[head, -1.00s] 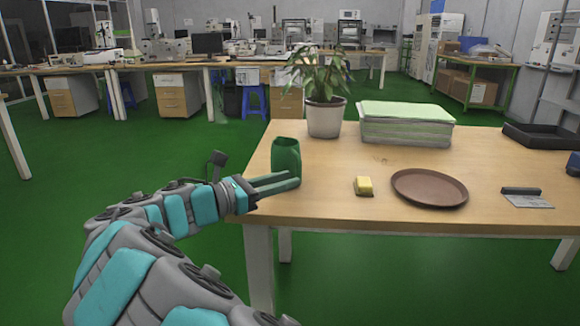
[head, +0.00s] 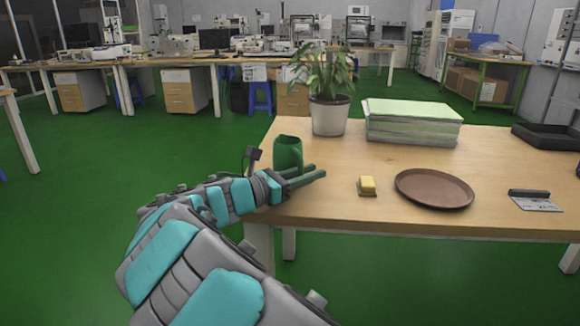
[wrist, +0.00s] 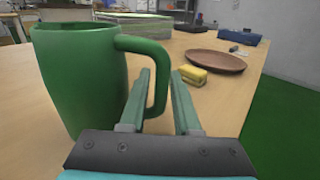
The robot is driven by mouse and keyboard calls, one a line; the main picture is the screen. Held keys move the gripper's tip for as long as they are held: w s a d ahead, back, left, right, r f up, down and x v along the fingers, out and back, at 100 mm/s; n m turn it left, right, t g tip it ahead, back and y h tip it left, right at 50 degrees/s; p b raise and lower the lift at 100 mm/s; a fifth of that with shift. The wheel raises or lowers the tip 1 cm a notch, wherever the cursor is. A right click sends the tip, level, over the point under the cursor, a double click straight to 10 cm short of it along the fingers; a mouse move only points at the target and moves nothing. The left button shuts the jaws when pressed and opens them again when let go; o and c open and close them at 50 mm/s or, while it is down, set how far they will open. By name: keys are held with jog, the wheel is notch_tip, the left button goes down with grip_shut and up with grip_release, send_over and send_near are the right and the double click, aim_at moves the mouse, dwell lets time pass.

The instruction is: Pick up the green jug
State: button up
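The green jug (head: 288,152) stands upright near the table's left edge. In the wrist view the jug (wrist: 75,85) fills the left side, its handle (wrist: 160,75) towards the right. My gripper (head: 319,171) is low over the table, on the near side of the jug, its fingers pointing right. In the wrist view my gripper (wrist: 160,72) is open. The outer bar of the handle shows between the two fingers, with the left finger seen across the handle's opening. I cannot tell if a finger touches the handle.
On the wooden table (head: 420,218) are a yellow block (head: 367,186), a brown plate (head: 434,188), a potted plant (head: 329,115), a green-topped stack (head: 412,122) and a black tray (head: 548,137). A dark-handled scraper-like tool (head: 534,200) lies at the right. The table's front edge is close to my arm.

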jog(key=shift+w+d, duration=0.2)
grip_shut()
dwell(1.3)
